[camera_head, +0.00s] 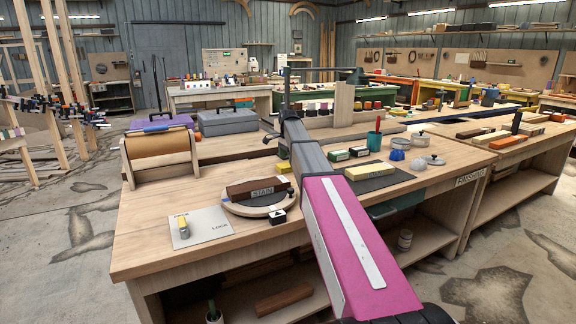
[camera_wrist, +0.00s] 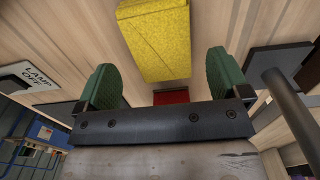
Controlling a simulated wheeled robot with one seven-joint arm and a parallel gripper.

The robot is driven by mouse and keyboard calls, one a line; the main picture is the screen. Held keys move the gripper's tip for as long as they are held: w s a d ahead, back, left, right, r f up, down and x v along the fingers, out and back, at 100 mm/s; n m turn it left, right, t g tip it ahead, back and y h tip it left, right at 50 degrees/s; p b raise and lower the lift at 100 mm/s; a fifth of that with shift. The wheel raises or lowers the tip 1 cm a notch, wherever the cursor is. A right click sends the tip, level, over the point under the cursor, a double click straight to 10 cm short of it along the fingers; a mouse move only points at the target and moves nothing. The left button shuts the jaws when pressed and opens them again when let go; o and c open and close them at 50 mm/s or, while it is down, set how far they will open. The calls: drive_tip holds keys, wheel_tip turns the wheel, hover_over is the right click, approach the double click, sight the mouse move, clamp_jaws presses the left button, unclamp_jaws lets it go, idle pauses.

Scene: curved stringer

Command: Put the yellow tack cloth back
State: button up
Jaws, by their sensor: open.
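A yellow block-like piece with a speckled surface, which I take as the yellow tack cloth (camera_wrist: 153,38), shows at the top middle of the wrist view. My gripper (camera_wrist: 162,72) is open, with green finger pads on either side below it. The cloth lies ahead of the gap between the fingers, and I see no contact. In the head view my gripper cannot be made out. That view has a yellow bar (camera_head: 370,171) on a dark mat and a small yellow piece (camera_head: 283,168) beside my arm; I cannot tell which matches.

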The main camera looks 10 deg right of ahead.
wheel_tip(320, 180, up, 8)
idle(0.4)
